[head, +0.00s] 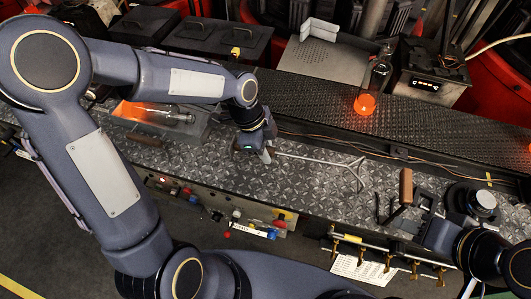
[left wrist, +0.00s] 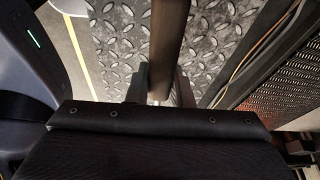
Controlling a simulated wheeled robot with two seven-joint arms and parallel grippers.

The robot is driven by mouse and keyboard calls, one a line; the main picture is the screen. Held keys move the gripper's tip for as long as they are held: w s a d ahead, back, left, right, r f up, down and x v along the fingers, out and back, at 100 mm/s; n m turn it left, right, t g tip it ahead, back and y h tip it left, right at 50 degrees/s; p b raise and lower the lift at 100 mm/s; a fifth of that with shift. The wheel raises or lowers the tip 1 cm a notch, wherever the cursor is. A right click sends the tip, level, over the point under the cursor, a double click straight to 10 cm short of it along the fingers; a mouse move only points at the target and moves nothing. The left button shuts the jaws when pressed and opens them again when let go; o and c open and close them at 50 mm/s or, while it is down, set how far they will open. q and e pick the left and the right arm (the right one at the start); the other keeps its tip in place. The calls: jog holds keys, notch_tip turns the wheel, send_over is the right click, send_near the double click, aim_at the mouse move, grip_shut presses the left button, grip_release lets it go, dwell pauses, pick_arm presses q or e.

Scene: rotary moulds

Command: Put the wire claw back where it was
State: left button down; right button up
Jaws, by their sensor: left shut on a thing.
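The wire claw (head: 318,160) is a thin grey metal rod with a forked end at the right, above the diamond-plate bench (head: 320,205). My left gripper (head: 266,152) is shut on its handle end, and the rod points right. In the left wrist view, the brown handle (left wrist: 168,45) runs between the two fingers of my left gripper (left wrist: 161,88). I cannot tell whether the claw touches the bench. My right gripper (head: 415,212) is at the lower right, near an upright brown handle (head: 405,187); its jaws are hard to make out.
A tray with a glowing orange bottle (head: 168,115) lies left of my left gripper. A round black fixture (head: 482,200) is at the right. Clamps (head: 385,262) line the front edge.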

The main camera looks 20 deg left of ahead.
pick_arm(q)
jog(key=shift+f, duration=1.15)
jog(key=shift+f, duration=0.15)
jog(key=c, duration=1.3)
grip_release()
